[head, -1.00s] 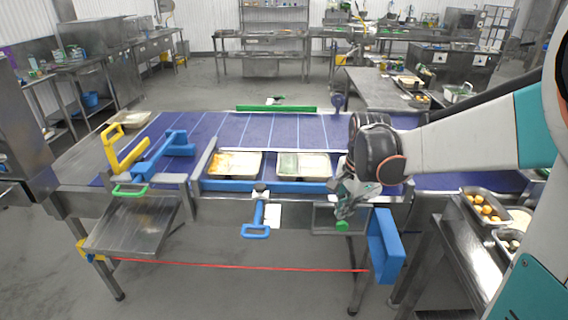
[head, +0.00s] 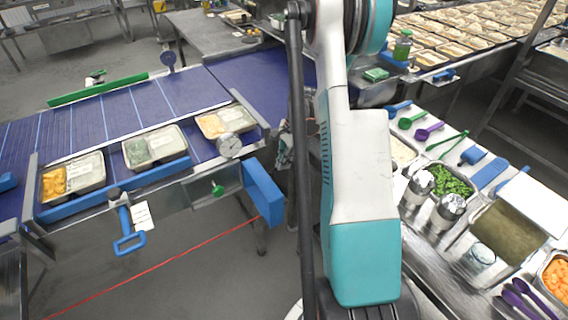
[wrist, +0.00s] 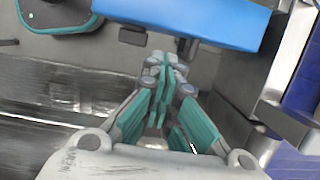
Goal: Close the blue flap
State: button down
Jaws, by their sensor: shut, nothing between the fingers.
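The blue flap (head: 264,191) sticks out below the front right corner of the conveyor, standing away from the frame as a thick panel. A blue panel, which looks like the same flap, crosses the top of the wrist view (wrist: 190,22). My gripper (wrist: 162,75) shows in the wrist view with its teal and grey fingers together and nothing between them. The blue panel lies just beyond the fingertips there; I cannot tell whether they touch. In the head view my arm hides most of the gripper.
The blue conveyor belt (head: 90,121) carries several food trays, including an orange-filled one (head: 73,177), behind a blue bar (head: 118,189). A blue handle (head: 129,243) hangs in front. To the right, a steel counter holds a green-filled container (head: 451,182) and utensils.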

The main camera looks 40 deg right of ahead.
jog(key=b+x, duration=0.1)
jog(key=x, duration=0.6)
jog(key=shift+f+b, duration=0.4)
jog(key=shift+a, duration=0.2)
